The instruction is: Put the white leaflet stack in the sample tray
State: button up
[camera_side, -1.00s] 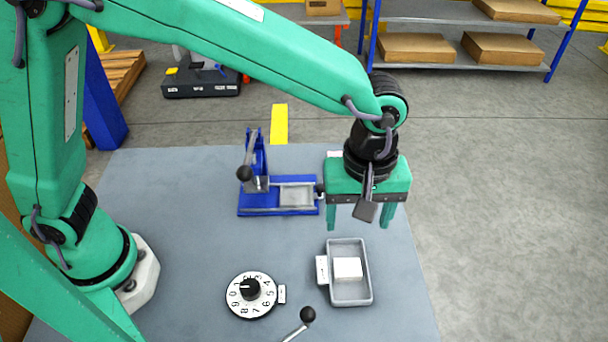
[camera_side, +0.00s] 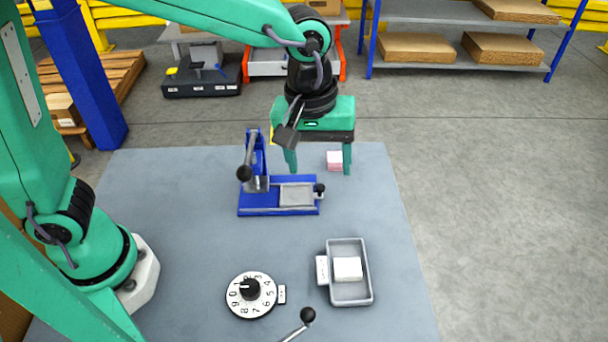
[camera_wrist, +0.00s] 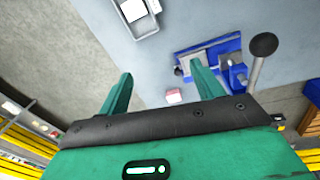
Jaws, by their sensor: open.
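The white leaflet stack (camera_side: 347,269) lies inside the grey sample tray (camera_side: 368,289) at the front right of the table in the side view. In the wrist view the stack (camera_wrist: 132,9) and the tray (camera_wrist: 148,28) show at the top, away from my fingers. My gripper (camera_side: 319,170) is open and empty, raised at the back of the table near the blue press. A pink block with a pale top (camera_side: 334,161) stands at the back edge, close to one finger in the side view. It also shows between my fingers in the wrist view (camera_wrist: 173,96).
The blue press (camera_side: 277,208) with its black-knobbed lever stands left of my gripper. A numbered dial (camera_side: 251,296) and another black-knobbed lever (camera_side: 307,315) are at the front. The table (camera_side: 180,220) is clear at the left middle and between press and tray.

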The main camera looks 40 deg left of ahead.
jog(key=s+a+r+m+t, duration=0.2)
jog(key=s+a, duration=0.3)
jog(key=a, duration=0.6)
jog(key=s+a+r+m+t, duration=0.2)
jog(key=s+a+m, duration=0.2)
jog(key=a, duration=0.7)
jog(key=shift+s+m+y, duration=0.4)
jog(key=shift+s, duration=0.6)
